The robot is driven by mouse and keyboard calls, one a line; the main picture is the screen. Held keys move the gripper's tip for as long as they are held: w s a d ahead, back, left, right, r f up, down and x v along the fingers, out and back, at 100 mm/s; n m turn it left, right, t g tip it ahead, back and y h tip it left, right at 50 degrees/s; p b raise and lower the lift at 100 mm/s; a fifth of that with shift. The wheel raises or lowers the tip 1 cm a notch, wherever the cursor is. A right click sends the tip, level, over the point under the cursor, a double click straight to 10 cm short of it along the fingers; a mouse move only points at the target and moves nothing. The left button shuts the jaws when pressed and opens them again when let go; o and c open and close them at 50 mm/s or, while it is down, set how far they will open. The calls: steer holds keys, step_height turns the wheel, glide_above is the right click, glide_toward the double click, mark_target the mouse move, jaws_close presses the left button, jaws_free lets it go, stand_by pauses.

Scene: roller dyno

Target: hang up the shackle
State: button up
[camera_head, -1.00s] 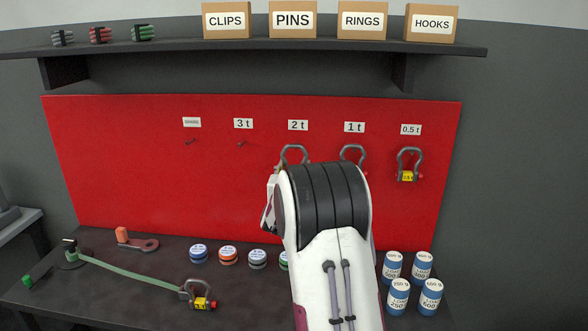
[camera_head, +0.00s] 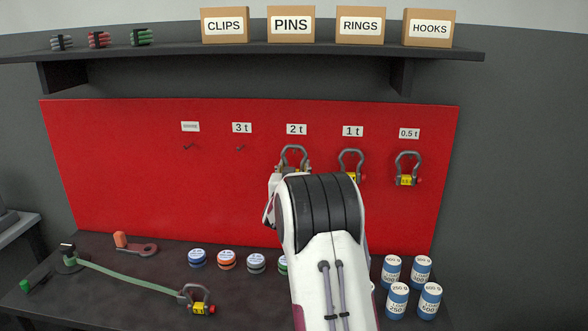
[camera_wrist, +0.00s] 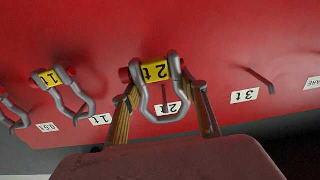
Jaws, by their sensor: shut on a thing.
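A grey shackle (camera_wrist: 155,73) with a yellow 2 t tag is between the fingers of my gripper (camera_wrist: 160,90), which is shut on it. It is in front of the red board (camera_head: 130,170), at the 2 t label (camera_head: 297,129). In the head view its bow (camera_head: 294,148) points up and its lower part is hidden behind my arm. A peg (camera_wrist: 164,97) shows within the bow in the wrist view; I cannot tell whether the bow rests on it. Shackles hang at 1 t (camera_head: 351,153) and 0.5 t (camera_head: 407,155).
The 3 t peg (camera_head: 240,148) and the spare peg (camera_head: 189,147) are bare. Another shackle (camera_head: 201,308) lies on the bench by a green strap (camera_head: 125,277). Blue weights (camera_head: 399,300) stand right of my arm. A shelf (camera_head: 250,52) with boxes overhangs the board.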

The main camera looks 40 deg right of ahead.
steer(key=shift+x, duration=0.8)
steer(key=shift+w+d+f, duration=0.3)
steer(key=shift+d+f, duration=0.05)
steer(key=shift+f, duration=0.05)
steer(key=shift+w+d+f, duration=0.1)
steer(key=shift+f, duration=0.05)
steer(key=o, duration=1.3)
steer(key=v, duration=1.2)
